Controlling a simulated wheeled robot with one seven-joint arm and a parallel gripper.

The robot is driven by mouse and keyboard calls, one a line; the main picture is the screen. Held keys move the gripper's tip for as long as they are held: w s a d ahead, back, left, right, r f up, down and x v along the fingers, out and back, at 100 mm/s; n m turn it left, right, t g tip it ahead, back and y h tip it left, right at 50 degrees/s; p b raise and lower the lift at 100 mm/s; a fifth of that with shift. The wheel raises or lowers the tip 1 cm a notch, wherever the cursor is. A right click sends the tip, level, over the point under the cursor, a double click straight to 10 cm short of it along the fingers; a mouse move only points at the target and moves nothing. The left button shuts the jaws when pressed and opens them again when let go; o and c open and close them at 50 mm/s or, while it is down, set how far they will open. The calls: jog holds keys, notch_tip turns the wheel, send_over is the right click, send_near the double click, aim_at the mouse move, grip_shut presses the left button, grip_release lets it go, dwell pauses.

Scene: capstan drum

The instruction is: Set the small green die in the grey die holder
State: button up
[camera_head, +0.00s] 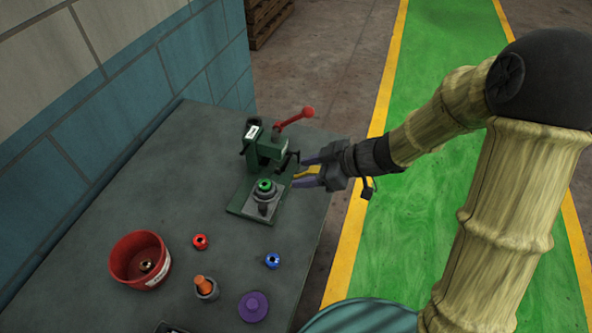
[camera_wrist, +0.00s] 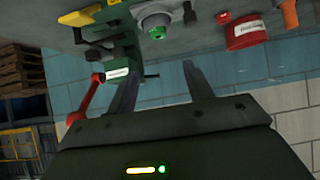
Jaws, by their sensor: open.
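The small green die (camera_head: 265,184) sits in the top of the grey die holder (camera_head: 267,205), on the base of a green press. It looks seated, but I cannot tell exactly how deep. In the wrist view the green die (camera_wrist: 157,32) shows at the end of the die holder (camera_wrist: 154,18), near the top edge. My gripper (camera_head: 297,172) is open, to the right of the holder and apart from it. In the wrist view nothing shows between the fingers of my gripper (camera_wrist: 158,82).
The green press (camera_head: 268,150) with its red lever (camera_head: 296,118) stands close behind the holder. A red bowl (camera_head: 128,277), red die (camera_head: 200,242), blue die (camera_head: 272,261), orange-handled item (camera_head: 205,285) and purple piece (camera_head: 253,306) are nearer. The grey table's (camera_head: 150,190) left is clear.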

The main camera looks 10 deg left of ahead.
dwell(0.8)
jog(key=w+d+m+t+h, duration=0.25)
jog(key=d+m+h, duration=0.2)
jog(key=d, duration=0.45)
jog(key=w+d+m+t+h, duration=0.2)
jog(key=d+m+t+h, duration=0.25)
jog(key=d, duration=0.35)
jog(key=s+d+m+g+h, duration=0.1)
jog(key=s+d+m+g, duration=0.1)
jog(key=s+d+m, duration=0.2)
jog(key=s+d+m+g, duration=0.3)
jog(key=s+m, duration=0.1)
jog(key=s, duration=0.4)
jog(key=shift+s+d+r+h, duration=0.15)
jog(key=shift+d+h, duration=0.25)
jog(key=shift+r, duration=0.15)
jog(key=p+v, duration=0.3)
jog(key=shift+w+r, duration=0.15)
jog(key=shift+w, duration=0.2)
